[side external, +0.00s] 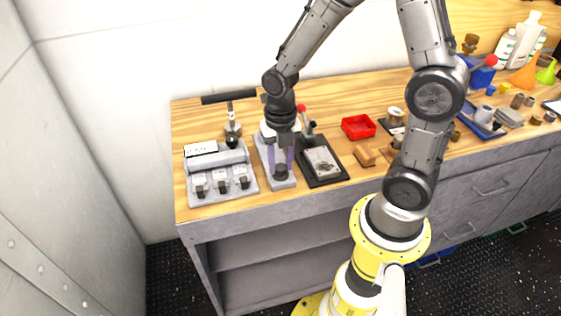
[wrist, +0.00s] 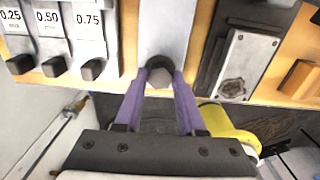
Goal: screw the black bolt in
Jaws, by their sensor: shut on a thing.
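The black bolt (side external: 281,171) stands at the front end of a light grey plate fixture (side external: 286,184) on the workbench. Its dark hexagonal head (wrist: 160,74) shows in the middle of the wrist view, at the near end of the grey plate (wrist: 166,30). My gripper (side external: 282,163) points down, with its two purple fingers on either side of the head; they also show in the wrist view (wrist: 158,80). It is shut on the bolt. The bolt's shank and hole are hidden, so I cannot tell how deep it sits.
Left is a grey block (side external: 222,178) with black knobs and labels 0.25, 0.50 and 0.75. Close on the right lies a black tray with a metal plate (side external: 322,161). A red bin (side external: 358,126) and a wooden block (side external: 364,155) lie farther right. The bench's front edge is near.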

